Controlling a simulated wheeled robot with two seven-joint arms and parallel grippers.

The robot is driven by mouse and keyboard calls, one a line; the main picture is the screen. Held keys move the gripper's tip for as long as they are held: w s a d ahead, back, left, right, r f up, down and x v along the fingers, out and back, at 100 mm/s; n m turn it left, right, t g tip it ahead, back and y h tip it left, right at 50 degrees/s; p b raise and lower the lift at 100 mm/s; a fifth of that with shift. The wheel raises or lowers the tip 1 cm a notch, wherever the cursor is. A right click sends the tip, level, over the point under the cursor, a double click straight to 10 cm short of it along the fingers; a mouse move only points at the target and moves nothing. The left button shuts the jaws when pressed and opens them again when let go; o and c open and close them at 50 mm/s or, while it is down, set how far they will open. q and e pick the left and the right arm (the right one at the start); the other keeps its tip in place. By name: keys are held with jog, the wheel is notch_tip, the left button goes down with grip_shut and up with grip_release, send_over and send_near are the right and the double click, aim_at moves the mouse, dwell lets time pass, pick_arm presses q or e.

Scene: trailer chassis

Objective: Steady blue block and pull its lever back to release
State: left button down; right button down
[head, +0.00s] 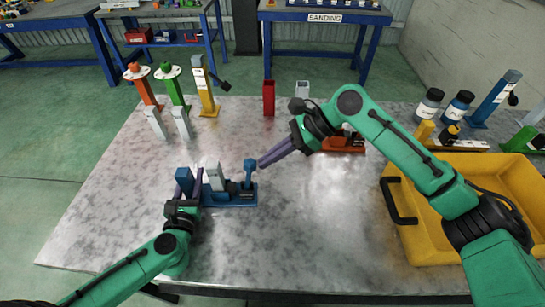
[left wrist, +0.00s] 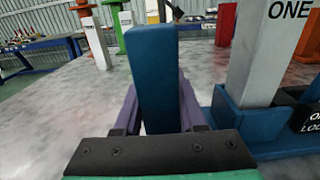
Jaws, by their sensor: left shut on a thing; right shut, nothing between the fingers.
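The blue block (head: 230,198) stands on the metal table, with a blue post (head: 184,181) at its left end, a grey upright piece (head: 215,177) in the middle and a blue lever (head: 249,172) at its right end. My left gripper (head: 187,190) is shut on the blue post; the left wrist view shows the post (left wrist: 155,80) between its purple fingers. There the grey piece (left wrist: 262,55) reads "ONE". The lever stands roughly upright and is out of the left wrist view. My right gripper (head: 262,163) is shut and empty, its tips close to the lever's right side; contact is unclear.
A yellow tray (head: 412,243) with a black handle stands at right. A red block (head: 345,142) sits behind my right gripper, partly hidden. Orange, green and yellow posts (head: 205,90) stand at the back left. The front middle of the table is clear.

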jog(key=shift+s+a+r, duration=0.1)
jog(key=shift+a+r, duration=0.1)
jog(key=shift+a, duration=0.35)
jog(key=shift+a+r, duration=0.2)
jog(key=shift+a, duration=0.3)
pick_arm(q)
jog(key=shift+c, duration=0.8)
grip_release()
pick_arm(e)
jog(key=d+f+v, duration=0.1)
jog(key=v, duration=1.2)
jog(key=shift+w+d, duration=0.25)
jog(key=shift+d, duration=0.15)
